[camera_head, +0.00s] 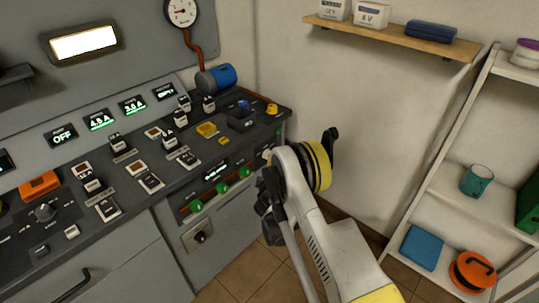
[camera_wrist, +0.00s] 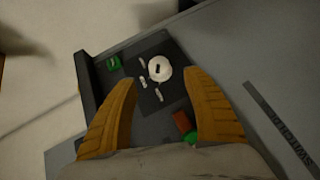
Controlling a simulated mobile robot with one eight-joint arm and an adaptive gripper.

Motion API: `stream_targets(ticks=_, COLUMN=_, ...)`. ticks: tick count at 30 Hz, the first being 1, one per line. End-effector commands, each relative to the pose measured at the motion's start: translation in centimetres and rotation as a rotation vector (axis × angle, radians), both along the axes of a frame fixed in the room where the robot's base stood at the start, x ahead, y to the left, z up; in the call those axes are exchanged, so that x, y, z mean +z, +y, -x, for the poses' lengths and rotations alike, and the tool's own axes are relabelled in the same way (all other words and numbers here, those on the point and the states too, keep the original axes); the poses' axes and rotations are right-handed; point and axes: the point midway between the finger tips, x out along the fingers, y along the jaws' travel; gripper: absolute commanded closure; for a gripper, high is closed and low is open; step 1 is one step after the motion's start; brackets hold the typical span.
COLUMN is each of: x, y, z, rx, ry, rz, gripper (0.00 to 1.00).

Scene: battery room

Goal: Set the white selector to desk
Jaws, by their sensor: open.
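The white selector (camera_wrist: 162,74) is a round white knob with a small dark mark, set on a dark square plate (camera_wrist: 176,93) in the wrist view. Several small white labels stand around one side of it, too small to read. A small lit green tile (camera_wrist: 113,62) sits at the plate's upper left. My gripper (camera_wrist: 163,82) is open, with its two yellow fingers apart on either side of the selector in the picture. Nothing is between the fingertips except the view of the knob; I cannot tell contact. In the head view my arm hides much of this area.
A grey console (camera_head: 130,185) with many switches fills the left. Green knobs (camera_head: 221,188) line its front near my arm. A wall shelf (camera_head: 390,38) and a white rack (camera_head: 440,150) stand at the right. Some tiled floor (camera_head: 235,275) is clear.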

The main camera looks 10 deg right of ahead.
Motion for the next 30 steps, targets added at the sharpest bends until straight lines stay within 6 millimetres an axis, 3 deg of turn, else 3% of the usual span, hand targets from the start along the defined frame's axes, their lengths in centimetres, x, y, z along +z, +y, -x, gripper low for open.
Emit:
stream_targets(ticks=1, x=0.5, y=-0.3, z=-0.7, rx=-0.001, ry=0.0, rz=-0.001, gripper=0.41)
stream_targets(ticks=6, x=-1.3, y=-1.0, z=-4.3, rx=-0.001, ry=0.0, rz=-0.002, gripper=0.41)
stream_targets(ticks=12, x=-1.9, y=-1.7, z=-7.2, rx=-0.001, ry=0.0, rz=-0.002, gripper=0.41)
stream_targets(ticks=25, x=-1.8, y=-1.9, z=-8.3, rx=0.0, ry=0.0, rz=-0.003, gripper=0.41)
stream_targets(ticks=30, x=-1.8, y=-1.9, z=-8.3, rx=0.0, ry=0.0, rz=-0.003, gripper=0.92)
